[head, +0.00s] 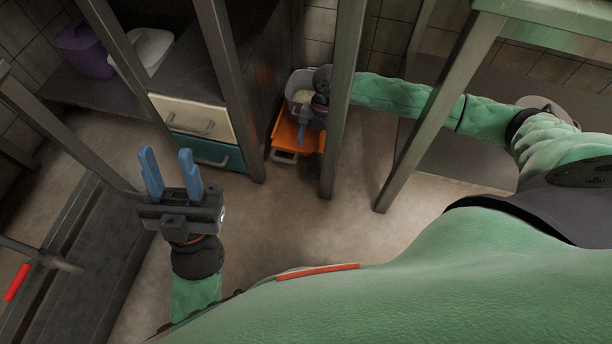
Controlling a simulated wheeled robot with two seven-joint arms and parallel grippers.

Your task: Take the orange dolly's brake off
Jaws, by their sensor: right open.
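The orange dolly (284,134) stands on the floor against the side of the dark cabinet. A grey frame-like part (284,157) sticks out at its near end; I cannot tell for sure whether this is the brake. My left gripper (171,172) is far to the left of the dolly, fingers raised, open and empty.
A grey bin (299,86) with pale contents is at the dolly's far end. A metal post (343,100) stands just right of the dolly. The cabinet has a cream drawer (192,117) and a teal drawer (208,152). The floor (290,215) in front is clear.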

